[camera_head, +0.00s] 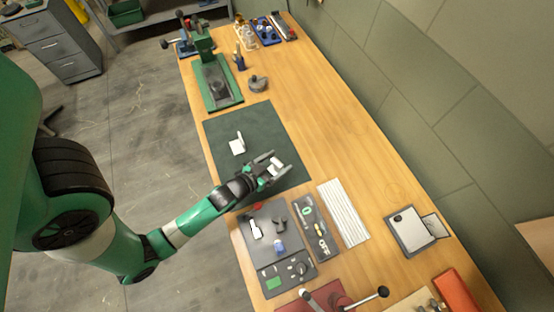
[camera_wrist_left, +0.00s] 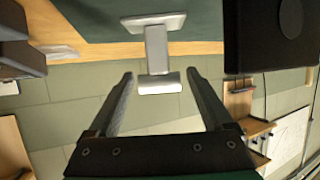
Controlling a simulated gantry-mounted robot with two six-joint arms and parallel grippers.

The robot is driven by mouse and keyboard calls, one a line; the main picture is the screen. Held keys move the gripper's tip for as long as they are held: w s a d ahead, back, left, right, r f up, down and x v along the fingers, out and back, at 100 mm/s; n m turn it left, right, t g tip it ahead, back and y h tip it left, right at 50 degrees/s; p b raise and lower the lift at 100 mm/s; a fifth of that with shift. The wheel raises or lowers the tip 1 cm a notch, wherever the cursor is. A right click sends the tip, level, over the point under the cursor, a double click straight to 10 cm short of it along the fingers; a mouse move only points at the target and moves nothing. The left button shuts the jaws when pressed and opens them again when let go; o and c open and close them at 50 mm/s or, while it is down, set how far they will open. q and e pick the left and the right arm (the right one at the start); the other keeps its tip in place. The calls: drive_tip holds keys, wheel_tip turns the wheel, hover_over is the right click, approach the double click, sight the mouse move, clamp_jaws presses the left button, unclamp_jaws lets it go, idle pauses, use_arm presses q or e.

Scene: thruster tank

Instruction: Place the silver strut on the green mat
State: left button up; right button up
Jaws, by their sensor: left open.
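The dark green mat (camera_head: 225,120) lies on the wooden bench. My left gripper (camera_head: 280,171) is over the mat's near right part, with its fingers open. A pale silver piece (camera_head: 269,159) shows between them, likely the silver strut. In the left wrist view the silver strut (camera_wrist_left: 156,50) has a flat plate at one end, against the green mat (camera_wrist_left: 95,20), and a rounded bar at the other. It lies between the open fingers in the picture, with gaps on both sides. A separate white L-shaped piece (camera_head: 237,147) sits on the mat. My right gripper is not in view.
The bench right of the mat is clear.

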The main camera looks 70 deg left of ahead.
sight(275, 164)
use_arm(q)
drive_tip(key=shift+r, duration=0.15)
drive_tip(key=shift+s+d+r, duration=0.1)
drive_tip(key=shift+s, duration=0.05)
drive_tip(key=v, duration=0.5)
drive_tip(key=shift+s+d, duration=0.2)
drive_tip(key=shift+s, duration=0.05)
drive_tip(key=b+v, duration=0.1)
drive_tip(key=v, duration=0.5)
drive_tip(key=shift+r+b, duration=0.2)
drive_tip(key=shift+b, duration=0.15)
